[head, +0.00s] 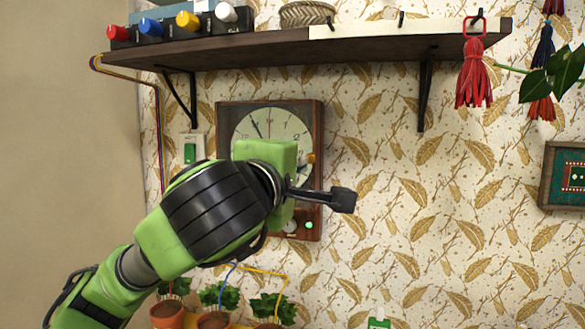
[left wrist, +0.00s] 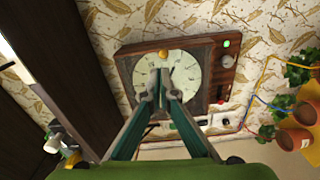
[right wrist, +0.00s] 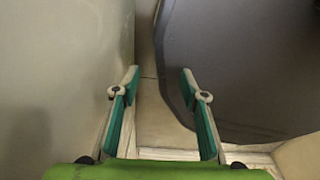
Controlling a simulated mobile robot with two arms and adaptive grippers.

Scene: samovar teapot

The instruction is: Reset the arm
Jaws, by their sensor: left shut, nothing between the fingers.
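My left arm (head: 210,208) reaches up from the lower left in the head view. My left gripper (head: 342,200) is shut and empty, in front of the right side of a wooden wall clock (head: 311,130) and partly hiding it. In the left wrist view the gripper's fingertips (left wrist: 157,84) meet in front of the pale dial (left wrist: 186,72). Whether they touch the clock cannot be told. My right gripper (right wrist: 160,82) is open and empty in the right wrist view, above a pale floor strip; it does not show in the head view.
A dark shelf (head: 250,53) with coloured knobs (head: 187,20) hangs above my left arm. A red tassel (head: 473,75) hangs at its right end. Potted plants (head: 213,318) stand below. A dark curved surface (right wrist: 235,70) is close to my right gripper.

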